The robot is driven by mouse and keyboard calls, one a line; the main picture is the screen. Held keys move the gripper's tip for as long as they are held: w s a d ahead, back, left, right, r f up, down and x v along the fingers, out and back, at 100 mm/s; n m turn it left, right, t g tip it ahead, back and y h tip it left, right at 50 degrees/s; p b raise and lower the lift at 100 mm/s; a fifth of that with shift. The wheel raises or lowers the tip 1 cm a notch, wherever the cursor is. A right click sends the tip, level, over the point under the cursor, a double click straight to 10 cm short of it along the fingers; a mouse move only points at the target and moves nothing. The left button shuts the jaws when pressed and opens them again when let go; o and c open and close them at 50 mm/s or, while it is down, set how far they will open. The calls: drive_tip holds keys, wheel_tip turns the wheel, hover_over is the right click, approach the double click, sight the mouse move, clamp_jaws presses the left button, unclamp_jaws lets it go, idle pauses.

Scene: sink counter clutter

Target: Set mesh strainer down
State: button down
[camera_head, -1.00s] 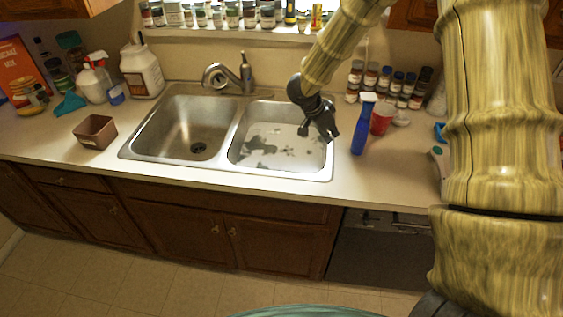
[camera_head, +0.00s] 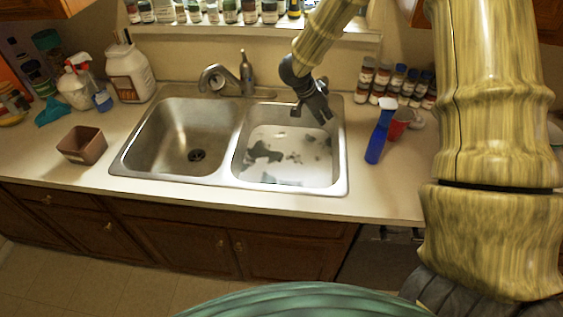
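My gripper (camera_head: 312,112) is dark and hangs over the back right part of the right sink basin (camera_head: 339,168). Its two fingers look spread apart, with nothing visible between them. I cannot pick out a mesh strainer in the view. The right basin holds a pale, cloudy surface with grey patches, and what lies under it is hidden.
The left basin (camera_head: 172,135) is empty. The faucet (camera_head: 246,72) stands behind the sink. A blue bottle (camera_head: 379,135), a red cup (camera_head: 401,124) and several spice jars are at right. A brown square container (camera_head: 82,146) and a white jug (camera_head: 128,72) are at left.

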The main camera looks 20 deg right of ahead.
wheel_tip(320, 180, down, 10)
drive_tip(key=b, duration=1)
drive_tip(key=shift+w, duration=0.45)
drive_tip(key=shift+s+a+r, duration=0.1)
